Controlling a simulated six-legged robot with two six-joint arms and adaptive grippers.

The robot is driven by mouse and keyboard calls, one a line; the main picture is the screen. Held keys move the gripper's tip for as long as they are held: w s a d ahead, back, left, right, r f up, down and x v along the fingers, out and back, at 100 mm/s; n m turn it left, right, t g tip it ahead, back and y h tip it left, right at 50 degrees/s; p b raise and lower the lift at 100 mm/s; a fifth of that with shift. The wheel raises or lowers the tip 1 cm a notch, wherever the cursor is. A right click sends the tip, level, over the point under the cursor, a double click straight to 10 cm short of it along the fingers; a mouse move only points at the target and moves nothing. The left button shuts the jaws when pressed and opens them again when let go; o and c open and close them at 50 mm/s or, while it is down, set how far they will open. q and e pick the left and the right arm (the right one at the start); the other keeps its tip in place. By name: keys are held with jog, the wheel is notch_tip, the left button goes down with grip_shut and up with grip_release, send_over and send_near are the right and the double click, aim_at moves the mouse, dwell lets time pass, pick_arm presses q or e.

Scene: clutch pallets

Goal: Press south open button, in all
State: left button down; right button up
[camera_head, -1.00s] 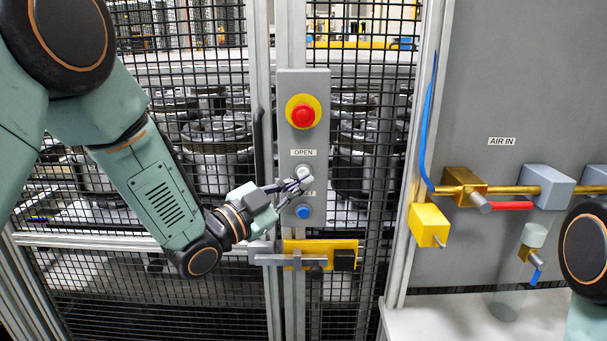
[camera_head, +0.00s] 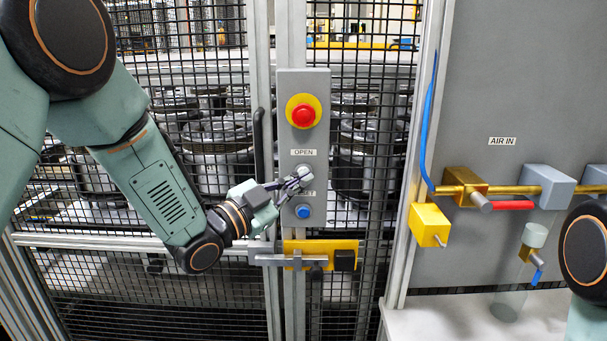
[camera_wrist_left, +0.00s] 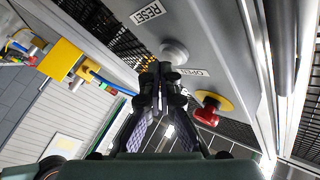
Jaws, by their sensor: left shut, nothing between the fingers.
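A grey control box (camera_head: 319,83) is mounted on a post of the mesh enclosure. The white open button (camera_head: 304,171) sits on it under the OPEN label (camera_head: 303,152). My left gripper (camera_head: 300,180) is shut and empty, with its fingertips right at the button's lower left edge and partly covering it. In the left wrist view the button (camera_wrist_left: 174,50) is just beyond the shut fingertips (camera_wrist_left: 160,75); I cannot tell whether they touch it. My right gripper is out of view.
A red emergency knob (camera_head: 303,113) is above the button, and a blue button (camera_head: 304,211) is below it. A yellow latch (camera_head: 345,246) sits under the box. A black handle (camera_head: 258,140) is to the left. Brass air piping (camera_head: 520,190) runs on the right panel.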

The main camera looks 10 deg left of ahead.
pick_arm(q)
jog(key=shift+w+a, duration=0.1)
jog(key=shift+w, duration=0.3)
dwell(0.4)
jog(key=shift+s, duration=0.15)
jog(key=shift+s+d, duration=0.25)
jog(key=shift+s, duration=0.45)
jog(key=shift+s, duration=0.15)
jog(key=shift+s+d, duration=0.25)
jog(key=shift+s, duration=0.9)
jog(key=shift+s+d, duration=0.2)
jog(key=shift+s, duration=0.95)
